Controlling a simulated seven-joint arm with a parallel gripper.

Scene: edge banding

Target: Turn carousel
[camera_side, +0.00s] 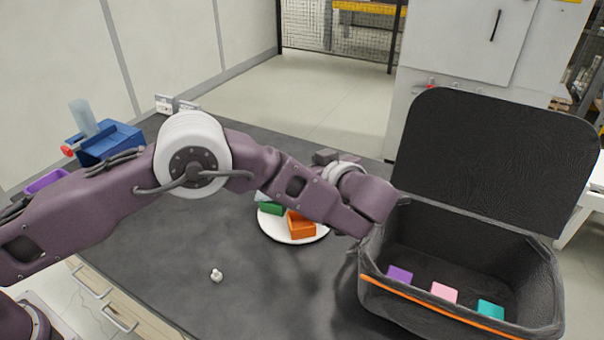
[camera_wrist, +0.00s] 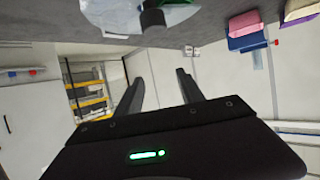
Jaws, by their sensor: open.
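The carousel appears to be the round white plate (camera_side: 273,225) on the dark table in the side view. It carries an orange block (camera_side: 301,224) and a green block (camera_side: 271,208); my arm hides its far right part. In the wrist view, a pale, partly cut-off shape with a dark round piece (camera_wrist: 152,20) shows at the top edge; I cannot tell if it is the carousel. My gripper (camera_wrist: 159,76) has its two fingers spread with nothing between them. In the side view the fingers are hidden behind my arm, so their distance from the plate is unclear.
An open black case (camera_side: 460,255) at right holds purple (camera_side: 399,275), pink (camera_side: 444,292) and teal (camera_side: 490,309) blocks. A small white piece (camera_side: 216,275) lies on the front table. A blue device (camera_side: 108,143) and purple tray (camera_side: 47,180) are at far left. The front middle is mostly clear.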

